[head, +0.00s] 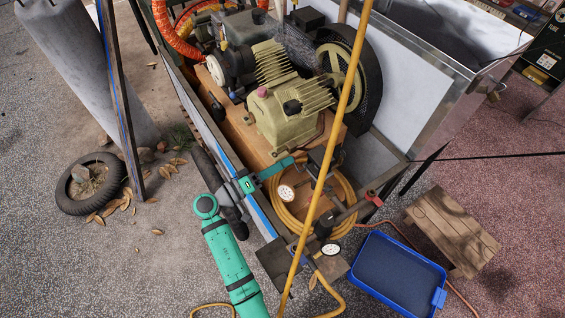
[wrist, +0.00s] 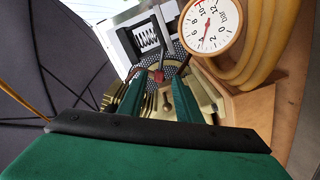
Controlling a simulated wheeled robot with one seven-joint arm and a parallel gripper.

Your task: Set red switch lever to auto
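My gripper (head: 288,162) reaches from the left over the cart toward a dark switch box (head: 322,158) in the head view. In the wrist view my gripper (wrist: 159,82) has its two green fingers apart, with a gap between them. A small red piece (wrist: 157,75), which looks like the lever, shows between the fingertips in the picture. I cannot tell its depth, whether a finger touches it, or which setting it points to. The lever cannot be made out in the head view. A grey box with a white, slotted panel (wrist: 147,39) shows just beyond.
A pressure gauge (head: 287,192) sits close beside my gripper; it also shows in the wrist view (wrist: 211,24). The compressor (head: 285,110) lies behind. A yellow hose (head: 330,150) crosses in front. A blue tray (head: 398,275) and wooden stool (head: 452,230) stand at right.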

